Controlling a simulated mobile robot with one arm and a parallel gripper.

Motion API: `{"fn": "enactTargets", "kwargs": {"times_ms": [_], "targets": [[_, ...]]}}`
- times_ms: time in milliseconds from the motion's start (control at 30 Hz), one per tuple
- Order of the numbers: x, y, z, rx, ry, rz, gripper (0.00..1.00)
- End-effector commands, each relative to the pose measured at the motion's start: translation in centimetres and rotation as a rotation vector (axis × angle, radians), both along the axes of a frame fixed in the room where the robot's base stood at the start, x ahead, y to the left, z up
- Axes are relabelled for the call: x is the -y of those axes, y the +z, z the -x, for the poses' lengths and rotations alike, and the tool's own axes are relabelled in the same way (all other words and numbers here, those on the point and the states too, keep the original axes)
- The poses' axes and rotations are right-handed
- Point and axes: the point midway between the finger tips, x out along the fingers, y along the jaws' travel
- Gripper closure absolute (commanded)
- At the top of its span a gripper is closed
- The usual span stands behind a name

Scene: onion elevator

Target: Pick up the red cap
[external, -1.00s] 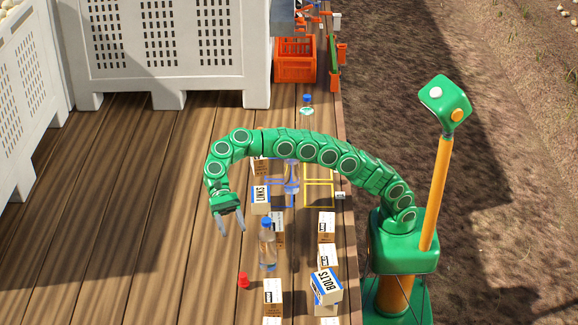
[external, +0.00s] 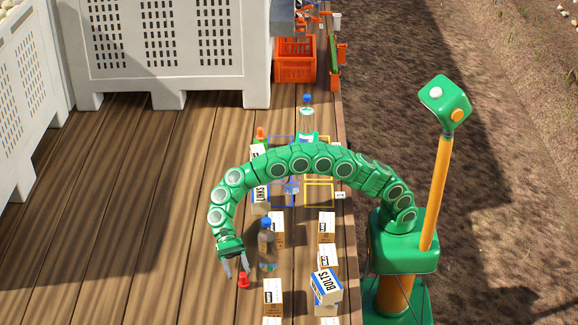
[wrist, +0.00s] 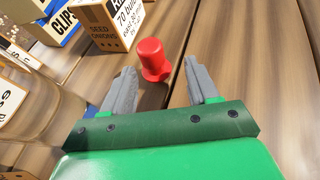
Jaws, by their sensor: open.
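The red cap (external: 243,280) sits on the wooden deck at the lower left of the boxes. In the wrist view the red cap (wrist: 152,60) stands just beyond and between the fingertips, with its wider flange toward me. My gripper (external: 235,268) is low over the deck, right behind the cap in the external view. Whether a finger touches the cap I cannot tell.
A clear bottle with a blue cap (external: 267,245) stands close to the right of my gripper. A seed-onion box (external: 273,292) is right of the red cap. A BOLTS box (external: 325,284) lies further right. The deck to the left is clear.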

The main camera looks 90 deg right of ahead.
Motion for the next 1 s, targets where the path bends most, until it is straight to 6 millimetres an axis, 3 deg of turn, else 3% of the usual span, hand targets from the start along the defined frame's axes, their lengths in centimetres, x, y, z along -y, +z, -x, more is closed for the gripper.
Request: {"fn": "enactTargets", "kwargs": {"times_ms": [267,600,867,1000], "targets": [[-1.5,-0.5,0.9,0.0,0.0,0.001,0.41],[-4.9,-1.9,2.9,-0.002,0.001,0.002,0.41],[-5.2,-2.0,3.0,0.0,0.0,0.001,0.41],[-5.2,-2.0,3.0,0.0,0.0,0.001,0.61]]}}
